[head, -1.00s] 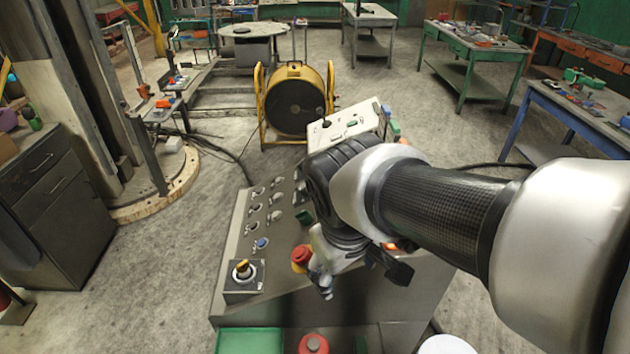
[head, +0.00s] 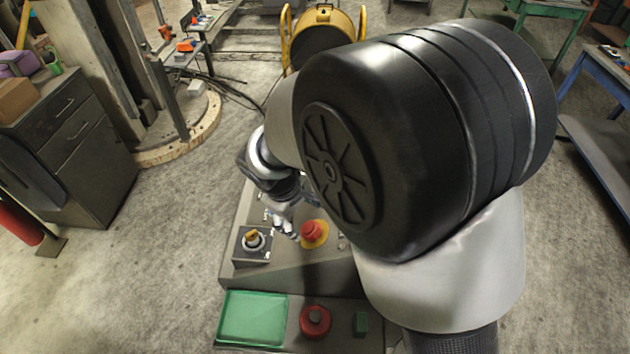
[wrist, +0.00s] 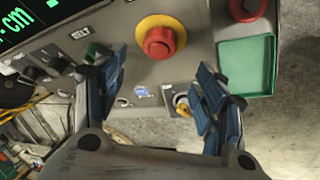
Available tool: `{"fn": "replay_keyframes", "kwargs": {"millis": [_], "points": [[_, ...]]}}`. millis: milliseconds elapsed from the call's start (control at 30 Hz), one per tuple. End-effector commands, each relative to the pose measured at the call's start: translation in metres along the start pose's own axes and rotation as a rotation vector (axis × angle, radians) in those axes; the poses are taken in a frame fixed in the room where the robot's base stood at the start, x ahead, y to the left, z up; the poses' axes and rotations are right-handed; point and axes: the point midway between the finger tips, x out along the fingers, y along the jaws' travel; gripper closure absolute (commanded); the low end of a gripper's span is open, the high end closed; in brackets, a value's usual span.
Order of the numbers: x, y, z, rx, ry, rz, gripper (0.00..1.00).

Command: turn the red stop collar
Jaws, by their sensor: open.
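A red mushroom-shaped stop knob (head: 312,231) on a yellow disc sits on the sloped grey console. It also shows between and beyond my fingers in the wrist view (wrist: 159,42). A second round red part (head: 315,321) with a grey centre lies on the console's lower ledge. Its edge shows at the top of the wrist view (wrist: 248,8). I cannot tell for certain which one is the stop collar. My gripper (head: 285,226) is just left of the mushroom knob in the head view. In the wrist view, my gripper (wrist: 160,90) is open and empty, its blue-grey fingers wide apart.
A yellow-and-black rotary switch (head: 253,240) stands on the console left of the knob; it shows near the right finger in the wrist view (wrist: 182,104). A green tray (head: 227,322) and a small green block (head: 361,323) are on the lower ledge. My arm hides the console's far part.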

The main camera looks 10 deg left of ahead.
Motion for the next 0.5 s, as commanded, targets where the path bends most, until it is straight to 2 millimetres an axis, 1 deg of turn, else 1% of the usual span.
{"fn": "replay_keyframes", "kwargs": {"millis": [33, 200, 300, 400, 500], "points": [[0.015, -0.001, 0.002, 0.000, -0.004, -0.002, 0.36], [0.051, -0.001, 0.001, 0.000, -0.004, -0.002, 0.36], [0.068, -0.001, 0.002, 0.000, -0.003, -0.002, 0.36], [0.082, -0.001, 0.001, 0.000, -0.002, -0.001, 0.36], [0.090, 0.000, 0.001, 0.000, -0.001, -0.001, 0.36]]}}
